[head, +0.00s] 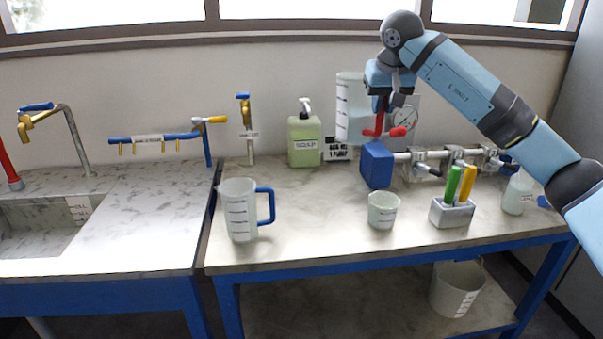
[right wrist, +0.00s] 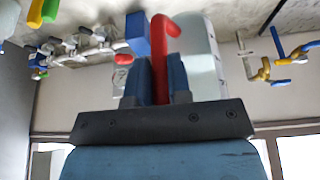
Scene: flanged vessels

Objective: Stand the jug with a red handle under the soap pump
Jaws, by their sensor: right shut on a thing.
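The jug with a red handle (head: 350,108) is pale and translucent with marks on its side. It is upright in the air above the back of the bench, right of the soap pump. My right gripper (head: 380,102) is shut on its red handle (right wrist: 159,58). The jug's body also shows in the right wrist view (right wrist: 203,62), beside the fingers. The soap pump (head: 304,139) is a green bottle labelled SOAP with a white and dark pump head, standing at the back of the bench by the wall. My left gripper is not in view.
A blue-handled jug (head: 239,210) stands at the bench's front left. A small beaker (head: 383,210) stands in front. The bench before the soap pump is clear.

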